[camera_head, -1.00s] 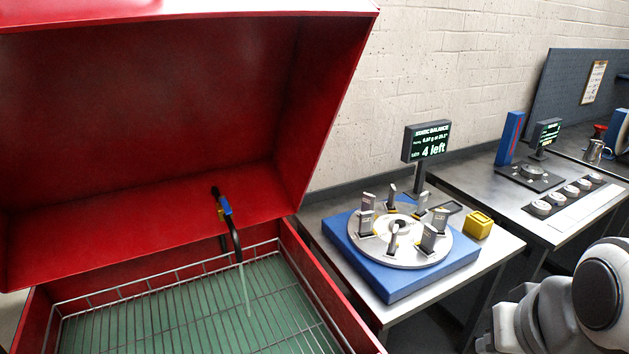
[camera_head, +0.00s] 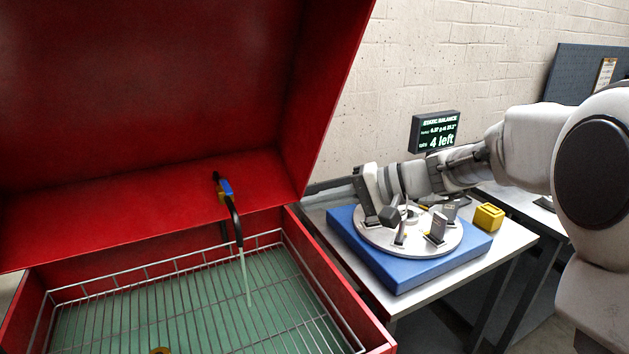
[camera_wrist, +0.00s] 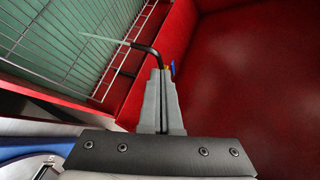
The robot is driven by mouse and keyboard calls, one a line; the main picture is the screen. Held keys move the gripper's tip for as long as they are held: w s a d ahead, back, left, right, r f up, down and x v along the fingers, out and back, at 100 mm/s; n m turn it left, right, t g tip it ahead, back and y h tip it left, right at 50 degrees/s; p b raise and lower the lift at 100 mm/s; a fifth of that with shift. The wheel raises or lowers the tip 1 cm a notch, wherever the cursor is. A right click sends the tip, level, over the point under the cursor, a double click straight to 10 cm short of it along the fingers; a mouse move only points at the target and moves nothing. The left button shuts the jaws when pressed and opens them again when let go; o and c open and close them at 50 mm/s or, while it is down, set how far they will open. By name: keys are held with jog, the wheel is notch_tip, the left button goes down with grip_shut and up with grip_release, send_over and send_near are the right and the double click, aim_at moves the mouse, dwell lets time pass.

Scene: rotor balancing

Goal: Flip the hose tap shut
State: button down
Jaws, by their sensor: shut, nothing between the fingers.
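The hose tap has a blue lever (camera_head: 226,188) on a black curved spout (camera_head: 235,219) at the back wall of the red washer. A thin pale stream of water (camera_head: 246,280) runs from the spout down to the rack. In the wrist view the blue lever (camera_wrist: 172,68) shows just beyond and right of the fingertips, with the black spout (camera_wrist: 147,49) and the stream (camera_wrist: 100,38) behind. My gripper (camera_wrist: 160,72) is shut and empty, pointing towards the tap. In the head view its fingers (camera_head: 312,187) are at the washer's right edge, apart from the tap.
The open red lid (camera_head: 150,100) rises behind the basin, whose wire rack (camera_head: 180,310) is empty around the stream. My arm reaches over the blue balancing stand (camera_head: 400,280) with its rotor and upright blocks. A yellow block (camera_head: 489,217) sits on the bench right of it.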

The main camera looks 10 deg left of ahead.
jog(key=w+a+f+m+t+y+b, duration=0.1)
jog(key=w+a+f+y, duration=0.3)
jog(key=w, duration=0.5)
jog(key=shift+w+a+f+b, duration=0.15)
jog(key=shift+w+a+b, duration=0.15)
jog(key=shift+a, duration=0.15)
send_near(230, 188)
jog(key=w+a, duration=0.3)
jog(key=w, duration=0.1)
jog(key=s+a, duration=0.2)
jog(key=a, duration=0.1)
jog(key=shift+s+a+f, duration=0.2)
jog(key=shift+a+f, duration=0.15)
jog(key=shift+f, duration=0.05)
jog(key=shift+f+m+t, duration=0.15)
jog(key=shift+m+t, duration=0.15)
jog(key=shift+s+t+b, duration=0.2)
jog(key=shift+t+b, duration=0.2)
jog(key=shift+b, duration=0.1)
